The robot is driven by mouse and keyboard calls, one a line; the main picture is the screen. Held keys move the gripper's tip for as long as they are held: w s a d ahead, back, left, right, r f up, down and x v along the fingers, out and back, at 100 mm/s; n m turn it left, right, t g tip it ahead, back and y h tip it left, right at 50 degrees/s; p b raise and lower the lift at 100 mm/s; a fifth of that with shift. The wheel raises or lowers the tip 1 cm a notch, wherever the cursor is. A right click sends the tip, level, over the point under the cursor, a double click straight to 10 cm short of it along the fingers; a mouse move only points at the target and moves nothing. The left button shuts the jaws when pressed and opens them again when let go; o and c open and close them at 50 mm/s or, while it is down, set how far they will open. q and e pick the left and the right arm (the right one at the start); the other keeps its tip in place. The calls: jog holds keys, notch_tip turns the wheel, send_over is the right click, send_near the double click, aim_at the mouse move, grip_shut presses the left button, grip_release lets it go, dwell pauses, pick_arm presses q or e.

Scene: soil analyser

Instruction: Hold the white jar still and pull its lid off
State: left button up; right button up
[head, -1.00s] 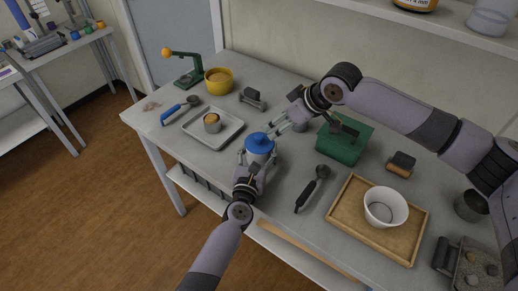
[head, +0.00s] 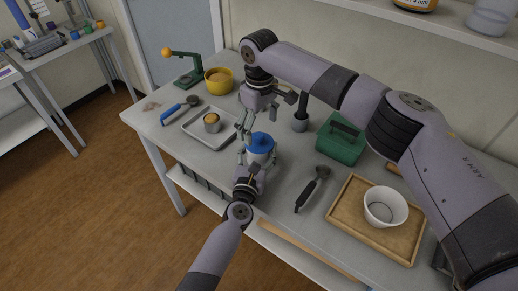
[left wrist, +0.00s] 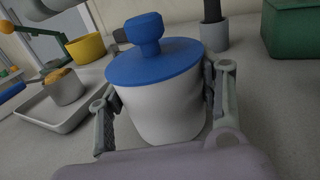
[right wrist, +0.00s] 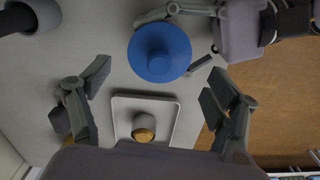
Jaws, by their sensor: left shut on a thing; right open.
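The white jar (left wrist: 165,108) stands on the table with its blue lid (left wrist: 155,62) and knob on top. In the head view the blue lid (head: 261,142) is seated on the jar (head: 259,158). My left gripper (left wrist: 165,115) is shut on the jar's body, one finger on each side. My right gripper (head: 244,125) is open and empty, pointing down just left of and behind the jar. In the right wrist view the lid (right wrist: 159,52) lies ahead of its open fingers (right wrist: 158,100), not between them.
A metal tray (head: 228,142) with a small cup (head: 212,123) is left of the jar. A green box (head: 338,145), a grey pot with a dark handle (head: 300,123), a black-handled scoop (head: 312,189) and a wooden tray (head: 405,255) with a white bowl (head: 385,207) are to the right.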

aim_at(260, 135)
pick_arm(q)
jog(key=shift+s+f, duration=0.15)
jog(key=shift+f, duration=0.3)
pick_arm(e)
jog(key=shift+f, duration=2.35)
jog(key=c, duration=1.2)
jog(key=shift+d, duration=0.1)
pick_arm(q)
jog(key=shift+s+r, duration=0.1)
pick_arm(e)
jog(key=c, duration=0.7)
jog(key=shift+s+r, duration=0.1)
grip_shut()
pick_arm(q)
jog(key=shift+w+a, duration=0.2)
pick_arm(e)
jog(key=shift+r, duration=0.55)
pick_arm(q)
jog(key=shift+d, duration=0.15)
pick_arm(e)
jog(key=shift+r, duration=1.85)
